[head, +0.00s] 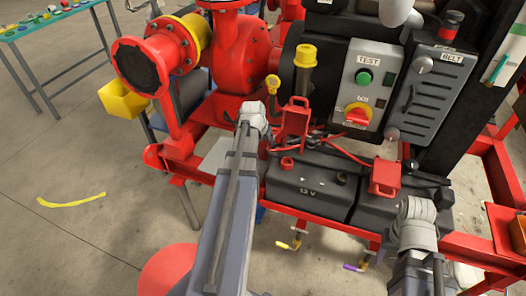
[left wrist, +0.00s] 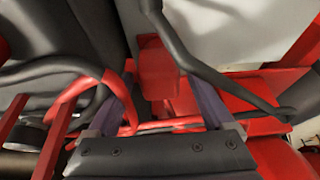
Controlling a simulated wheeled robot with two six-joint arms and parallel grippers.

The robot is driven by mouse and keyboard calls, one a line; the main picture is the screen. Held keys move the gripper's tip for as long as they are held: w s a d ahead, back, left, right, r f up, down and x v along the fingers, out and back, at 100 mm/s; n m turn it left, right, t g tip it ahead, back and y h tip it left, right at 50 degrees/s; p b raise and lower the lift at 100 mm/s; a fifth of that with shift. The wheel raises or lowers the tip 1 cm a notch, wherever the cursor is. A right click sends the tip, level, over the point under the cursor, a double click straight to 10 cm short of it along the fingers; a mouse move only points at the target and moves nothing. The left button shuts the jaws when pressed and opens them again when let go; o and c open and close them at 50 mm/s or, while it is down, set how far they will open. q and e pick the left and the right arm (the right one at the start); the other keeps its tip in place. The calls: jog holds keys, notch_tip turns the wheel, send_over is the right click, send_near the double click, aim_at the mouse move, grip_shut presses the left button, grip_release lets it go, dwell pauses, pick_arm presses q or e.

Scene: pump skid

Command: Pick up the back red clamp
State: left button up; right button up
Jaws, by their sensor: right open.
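One red clamp (head: 292,120) stands upright at the back edge of the black battery (head: 312,190), below the control panel. Another red clamp (head: 385,177) sits on the battery's right part. My left gripper (left wrist: 158,88) is beside the back clamp in the head view, its fingers mostly hidden by my arm. In the left wrist view its two fingers are apart, with a red part (left wrist: 158,68) between and beyond them; gaps show on both sides. My right gripper (head: 410,175) is near the right clamp, its jaws largely hidden by my wrist.
Red and black cables (head: 345,152) run behind and over the battery. A control panel (head: 365,88) with a green button and red knob stands just behind. Red pump pipework (head: 150,65) and a yellow bin (head: 123,101) are at left. Open floor lies at the lower left.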

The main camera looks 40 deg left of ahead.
pick_arm(q)
grip_shut()
dwell(0.5)
